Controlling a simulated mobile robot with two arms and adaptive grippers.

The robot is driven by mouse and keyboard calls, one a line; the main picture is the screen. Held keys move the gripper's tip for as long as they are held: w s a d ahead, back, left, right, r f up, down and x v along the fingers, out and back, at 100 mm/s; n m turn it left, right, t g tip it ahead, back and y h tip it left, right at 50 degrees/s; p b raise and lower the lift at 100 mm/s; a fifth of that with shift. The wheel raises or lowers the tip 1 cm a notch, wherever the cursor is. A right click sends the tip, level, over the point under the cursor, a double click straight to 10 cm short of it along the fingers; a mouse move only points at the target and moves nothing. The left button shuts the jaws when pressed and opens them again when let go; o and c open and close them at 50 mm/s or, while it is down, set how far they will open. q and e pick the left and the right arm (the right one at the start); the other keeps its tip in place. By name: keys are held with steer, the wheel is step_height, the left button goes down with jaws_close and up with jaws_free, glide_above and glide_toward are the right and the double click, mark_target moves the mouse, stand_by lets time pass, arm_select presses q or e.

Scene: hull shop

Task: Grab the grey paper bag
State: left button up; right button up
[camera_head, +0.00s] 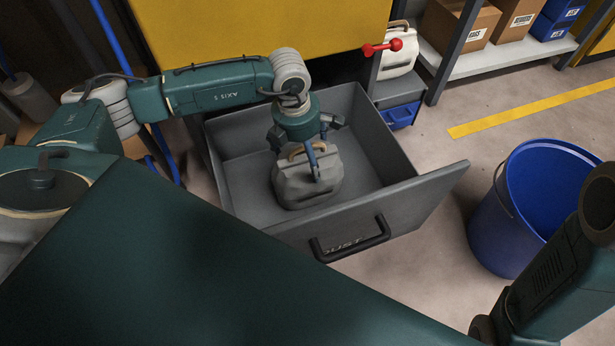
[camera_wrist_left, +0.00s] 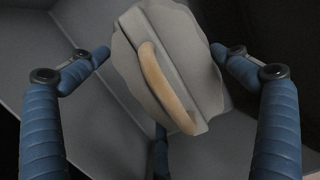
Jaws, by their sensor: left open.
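The grey paper bag (camera_head: 306,180) stands in an open grey drawer (camera_head: 240,185). It has a tan handle on top. In the left wrist view the bag (camera_wrist_left: 185,50) is in the upper middle, and its handle (camera_wrist_left: 162,85) faces the camera. My left gripper (camera_head: 312,158) is right over the bag in the head view. In the left wrist view my left gripper (camera_wrist_left: 165,62) is open, with blue fingers on either side of the bag and a third finger partly hidden below it. I cannot tell whether any finger touches the bag. My right gripper does not show.
The drawer walls surround the bag, and the front panel has a black handle (camera_head: 350,242). A blue bucket (camera_head: 530,205) stands to the right. A white bag (camera_head: 398,55) is behind the drawer, near a red knob (camera_head: 384,47). Shelves with boxes (camera_head: 468,22) are at the back right.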

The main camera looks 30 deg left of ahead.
arm_select(q)
steer(key=c, duration=1.9)
steer(key=shift+d+r, duration=0.1)
steer(key=shift+c, duration=0.8)
steer(key=shift+w, duration=0.1)
